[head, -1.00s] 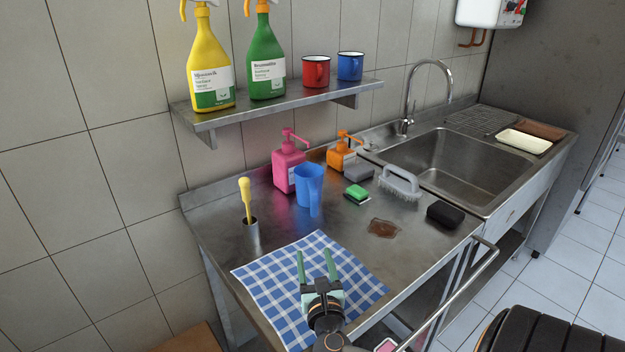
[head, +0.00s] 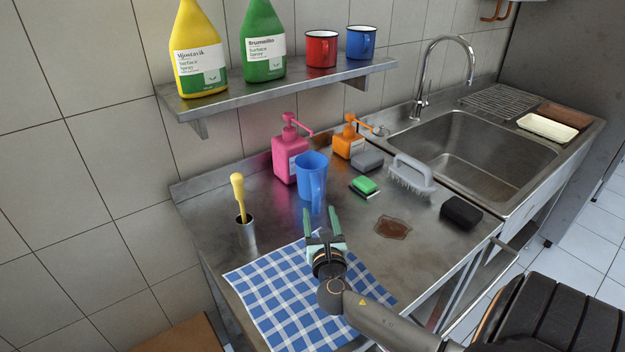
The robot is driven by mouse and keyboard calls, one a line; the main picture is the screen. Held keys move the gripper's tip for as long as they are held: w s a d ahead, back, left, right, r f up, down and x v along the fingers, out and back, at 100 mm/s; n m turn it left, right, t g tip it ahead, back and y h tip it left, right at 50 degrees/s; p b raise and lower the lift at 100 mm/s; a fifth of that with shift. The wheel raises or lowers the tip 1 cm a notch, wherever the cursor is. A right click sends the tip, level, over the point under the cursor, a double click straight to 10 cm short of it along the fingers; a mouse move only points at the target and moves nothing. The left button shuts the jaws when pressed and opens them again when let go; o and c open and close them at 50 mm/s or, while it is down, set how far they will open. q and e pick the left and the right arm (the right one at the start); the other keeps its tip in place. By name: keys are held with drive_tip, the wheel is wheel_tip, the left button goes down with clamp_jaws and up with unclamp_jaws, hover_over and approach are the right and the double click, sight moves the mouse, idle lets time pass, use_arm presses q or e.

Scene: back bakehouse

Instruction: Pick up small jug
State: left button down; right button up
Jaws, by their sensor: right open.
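The small jug (head: 312,177) is blue and stands upright on the steel counter, with its handle toward me. My right gripper (head: 320,218) is open and empty, its two green fingers pointing at the jug from the near side. In the picture the fingertips come just below the jug's base. I cannot tell for sure whether they touch it, but they look apart. My left gripper is not in view.
A pink pump bottle (head: 286,153) stands close behind the jug. A metal cup (head: 246,234) with a yellow-handled tool stands left. A checked cloth (head: 275,292) lies in front.

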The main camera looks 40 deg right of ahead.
sight(316, 203)
drive_tip(key=shift+f+x, duration=0.2)
drive_tip(key=shift+x, duration=3.75)
drive_tip(key=shift+c, duration=0.4)
clamp_jaws()
